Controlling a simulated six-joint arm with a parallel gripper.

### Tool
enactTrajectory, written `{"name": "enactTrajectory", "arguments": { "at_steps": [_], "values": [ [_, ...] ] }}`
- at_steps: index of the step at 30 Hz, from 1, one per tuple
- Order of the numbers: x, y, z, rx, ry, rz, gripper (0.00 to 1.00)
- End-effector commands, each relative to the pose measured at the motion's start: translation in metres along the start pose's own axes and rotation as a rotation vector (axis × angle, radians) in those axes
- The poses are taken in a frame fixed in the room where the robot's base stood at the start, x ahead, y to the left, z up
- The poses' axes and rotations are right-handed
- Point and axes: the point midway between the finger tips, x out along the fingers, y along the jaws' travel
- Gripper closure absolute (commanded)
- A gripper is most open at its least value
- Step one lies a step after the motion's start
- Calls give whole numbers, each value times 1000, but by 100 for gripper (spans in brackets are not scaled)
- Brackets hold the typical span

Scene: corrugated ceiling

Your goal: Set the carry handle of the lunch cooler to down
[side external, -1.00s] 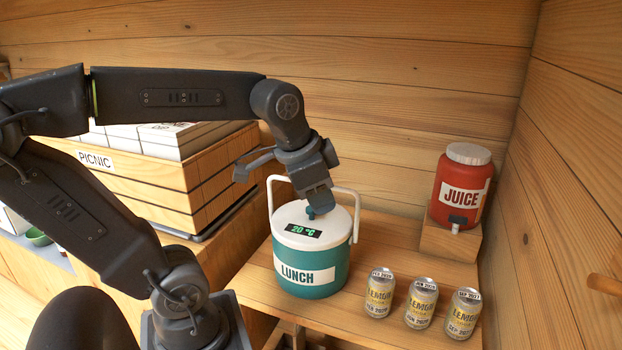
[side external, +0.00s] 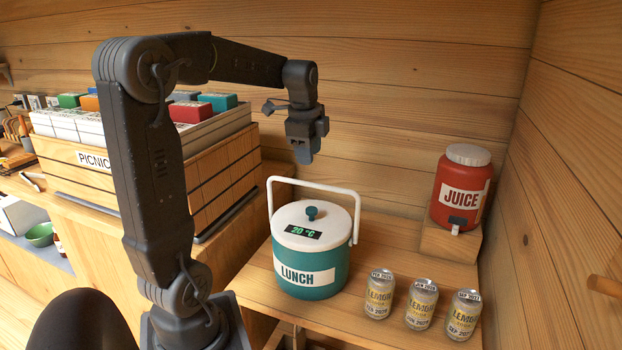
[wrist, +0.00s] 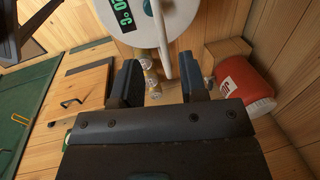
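The lunch cooler is a teal tub (side external: 312,270) with a white lid, a dark teal knob and a "20 °C" display. Its white carry handle (side external: 312,185) stands upright, arching above the lid. My gripper (side external: 302,156) is in the air above the handle and apart from it, pointing down. In the wrist view my gripper (wrist: 160,82) has its two fingers spread with nothing held between them. The white handle bar (wrist: 160,42) shows beyond the fingers, crossing in front of the white lid (wrist: 190,14).
Several things stand near: three lemon cans (side external: 421,304) right of the cooler, and a red juice jug (side external: 461,190) on a wooden block (side external: 450,243). A picnic crate (side external: 140,177) with boxes stands on the left.

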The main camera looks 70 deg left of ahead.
Motion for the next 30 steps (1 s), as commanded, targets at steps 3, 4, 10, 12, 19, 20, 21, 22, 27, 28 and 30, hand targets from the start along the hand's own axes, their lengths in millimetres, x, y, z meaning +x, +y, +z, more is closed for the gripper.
{"name": "enactTrajectory", "arguments": {
  "at_steps": [3, 4, 10, 12, 19, 20, 21, 22, 27, 28, 30],
  "values": [
    [26, 1, 0, -1, 0, 4, 61],
    [33, 1, 0, -1, -1, 6, 61],
    [64, 0, 0, -1, 0, 2, 61],
    [71, 0, 0, -1, 0, 2, 61],
    [80, 0, 0, -1, 0, -1, 61],
    [80, 0, 0, -1, 0, -1, 61],
    [80, 0, 0, -1, 0, -1, 61],
    [80, 0, 0, -1, 0, -1, 61],
    [80, 0, 0, -1, 0, -1, 68],
    [80, 0, 0, -1, 0, -1, 70],
    [80, 0, 0, -1, 0, -1, 77]
  ]
}}
